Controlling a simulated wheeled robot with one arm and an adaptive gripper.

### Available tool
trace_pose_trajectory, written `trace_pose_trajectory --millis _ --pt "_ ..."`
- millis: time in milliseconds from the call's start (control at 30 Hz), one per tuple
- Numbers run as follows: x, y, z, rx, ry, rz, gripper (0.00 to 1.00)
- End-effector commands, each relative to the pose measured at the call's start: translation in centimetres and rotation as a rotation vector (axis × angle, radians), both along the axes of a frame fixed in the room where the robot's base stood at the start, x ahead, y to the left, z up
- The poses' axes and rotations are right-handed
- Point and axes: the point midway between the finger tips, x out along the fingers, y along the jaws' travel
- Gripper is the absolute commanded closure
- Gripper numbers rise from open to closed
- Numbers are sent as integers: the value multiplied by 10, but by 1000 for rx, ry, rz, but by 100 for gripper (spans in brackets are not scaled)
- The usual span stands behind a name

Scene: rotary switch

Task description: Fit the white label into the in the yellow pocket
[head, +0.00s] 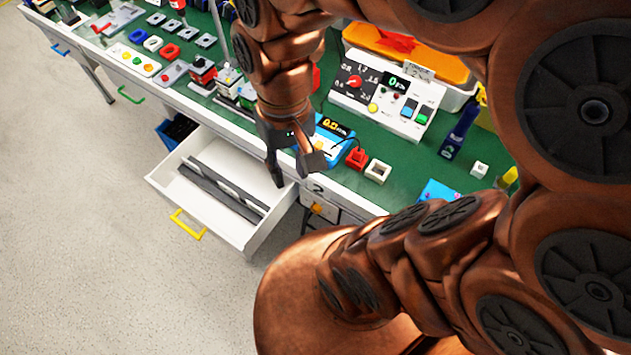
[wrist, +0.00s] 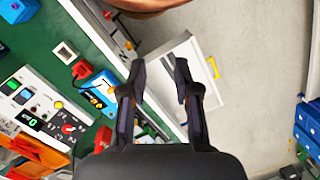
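My gripper (head: 292,168) points down above the bench's front edge, beside the open white drawer. In the wrist view its two dark fingers (wrist: 160,75) are apart with nothing held between them. I cannot single out the white label for sure: a white card with printed text (head: 418,70) hangs at the yellow-orange bin, and a white plate marked "2" (head: 318,189) is on the cabinet front. A small yellow-orange patch (head: 322,208) sits below that plate; I cannot tell whether it is the yellow pocket.
The open drawer (head: 262,238) has a yellow handle (head: 187,224) and holds long grey strips. The switch panel (head: 385,95) is behind. Floor at left is clear.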

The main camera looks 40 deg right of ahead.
Motion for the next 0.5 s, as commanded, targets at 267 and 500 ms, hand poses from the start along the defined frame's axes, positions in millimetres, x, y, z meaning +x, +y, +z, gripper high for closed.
trace_pose_trajectory --millis 267,500 --pt "-45 -17 -19 -67 36 160 69" --pt "-46 -18 -20 -68 38 169 69"
